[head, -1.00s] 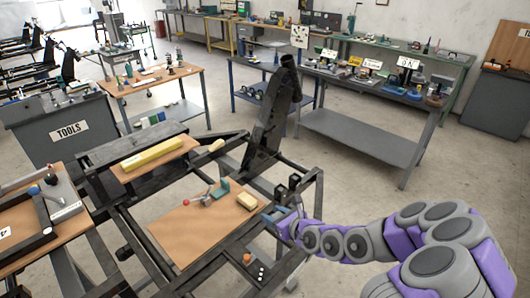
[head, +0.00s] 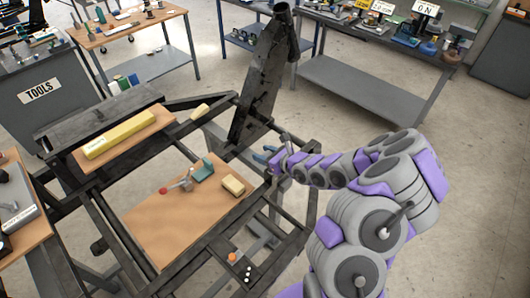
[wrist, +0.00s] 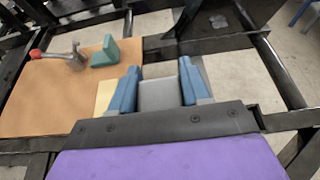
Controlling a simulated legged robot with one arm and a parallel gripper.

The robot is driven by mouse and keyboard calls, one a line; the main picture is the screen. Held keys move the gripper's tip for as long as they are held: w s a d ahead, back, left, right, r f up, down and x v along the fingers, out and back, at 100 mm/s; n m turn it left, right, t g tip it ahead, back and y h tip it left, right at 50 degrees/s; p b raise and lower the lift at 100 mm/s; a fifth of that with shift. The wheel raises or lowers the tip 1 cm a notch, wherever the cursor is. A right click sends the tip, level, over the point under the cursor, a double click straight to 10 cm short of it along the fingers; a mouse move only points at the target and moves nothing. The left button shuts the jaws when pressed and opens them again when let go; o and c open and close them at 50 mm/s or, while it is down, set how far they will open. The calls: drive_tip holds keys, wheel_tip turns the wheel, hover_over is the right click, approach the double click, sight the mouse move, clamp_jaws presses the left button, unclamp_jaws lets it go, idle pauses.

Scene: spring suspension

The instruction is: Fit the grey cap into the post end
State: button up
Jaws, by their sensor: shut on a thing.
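My gripper (head: 268,154) is in the air over the right part of the dark frame, just right of the foot of the tilted dark post (head: 262,75). The post's round open end (head: 282,9) points up at the top of the head view, well above my gripper. In the wrist view my blue fingers (wrist: 158,88) are closed on a flat-faced grey piece, which looks like the grey cap (wrist: 160,96). The cap cannot be made out in the head view. It is clear of the post end.
A brown board (head: 165,228) on the frame holds a red-tipped clamp (head: 180,186), a teal bracket (head: 204,170) and a tan block (head: 233,185). A yellow bar (head: 120,134) lies behind. Frame rails surround my gripper; a grey bench (head: 365,80) stands behind right.

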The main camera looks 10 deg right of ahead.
drive_tip(key=shift+d+f, duration=0.15)
drive_tip(key=shift+f, duration=0.15)
drive_tip(key=shift+d+f+b, duration=0.45)
drive_tip(key=shift+d+f, duration=0.25)
drive_tip(key=shift+d, duration=0.25)
drive_tip(key=shift+a+f+b, duration=0.2)
drive_tip(key=shift+f+b, duration=0.45)
drive_tip(key=shift+f, duration=1.2)
drive_tip(key=shift+s+a+f, duration=0.1)
drive_tip(key=shift+a+f, duration=0.2)
drive_tip(key=shift+c, duration=1.4)
drive_tip(key=o, duration=1.2)
drive_tip(key=shift+f, duration=0.1)
drive_tip(key=shift+o, duration=1.1)
